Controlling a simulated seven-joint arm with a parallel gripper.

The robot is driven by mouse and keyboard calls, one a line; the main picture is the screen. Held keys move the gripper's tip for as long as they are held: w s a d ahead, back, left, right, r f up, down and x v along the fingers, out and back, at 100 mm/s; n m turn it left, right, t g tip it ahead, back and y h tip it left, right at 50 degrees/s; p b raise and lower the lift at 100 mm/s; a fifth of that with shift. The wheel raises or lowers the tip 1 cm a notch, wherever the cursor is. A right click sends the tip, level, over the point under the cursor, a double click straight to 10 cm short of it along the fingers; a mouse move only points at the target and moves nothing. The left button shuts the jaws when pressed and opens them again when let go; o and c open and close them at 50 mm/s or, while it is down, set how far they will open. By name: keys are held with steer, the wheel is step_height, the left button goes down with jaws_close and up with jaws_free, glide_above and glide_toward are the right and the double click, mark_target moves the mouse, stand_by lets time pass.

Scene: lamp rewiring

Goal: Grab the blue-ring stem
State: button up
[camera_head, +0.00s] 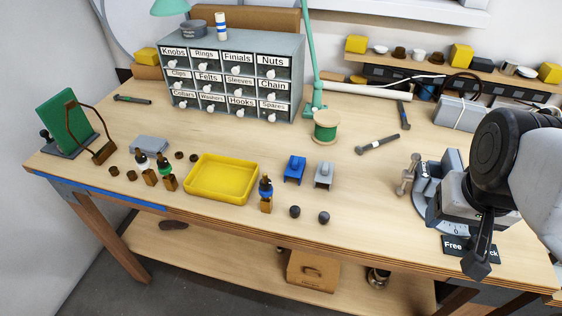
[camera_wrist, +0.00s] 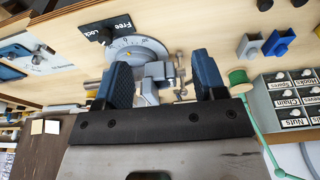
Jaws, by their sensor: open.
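The blue-ring stem (camera_head: 265,187) is a short dark piece with a blue band, standing upright in a small wooden block just right of the yellow tray (camera_head: 222,179). Two similar stems stand in blocks left of the tray; one has a green band (camera_head: 166,167), and the other (camera_head: 142,159) has a pale band. My gripper (camera_wrist: 162,78) is open and empty in the wrist view, its two blue-grey fingers apart above the vise area. In the head view it is at the far right, well away from the blue-ring stem. The stem does not clearly show in the wrist view.
A vise with a Free/Lock dial (camera_wrist: 135,50) lies below my gripper. A blue cradle (camera_head: 294,169), a grey cradle (camera_head: 323,175) and two dark balls sit right of the stem. A green spool (camera_head: 326,126) and labelled drawers (camera_head: 232,72) stand behind.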

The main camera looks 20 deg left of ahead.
mark_target(269, 186)
steer(key=shift+a, duration=0.1)
steer(key=w+a+f+n+t+y, duration=0.2)
steer(key=w+a+f+t, duration=0.15)
steer(key=a, duration=0.35)
steer(key=w+a+f+n+t+y, duration=0.1)
steer(key=w+a+f+n+t, duration=0.15)
steer(key=w+a, duration=0.35)
steer(key=s+a+f+n+y, duration=0.1)
steer(key=a+y, duration=0.1)
steer(key=a, duration=0.3)
steer(key=s+a+f+n+y, duration=0.1)
steer(key=s+a+n+y, duration=0.1)
steer(key=a, duration=0.4)
steer(key=s+a+f+n+t+y, duration=0.1)
steer(key=a+y, duration=0.1)
steer(key=a, duration=0.4)
steer(key=shift+s+a+n+y, duration=0.1)
steer(key=shift+s+n+y, duration=0.15)
steer(key=shift+n+y, duration=0.15)
steer(key=shift+w, duration=0.1)
steer(key=shift+x, duration=1.25)
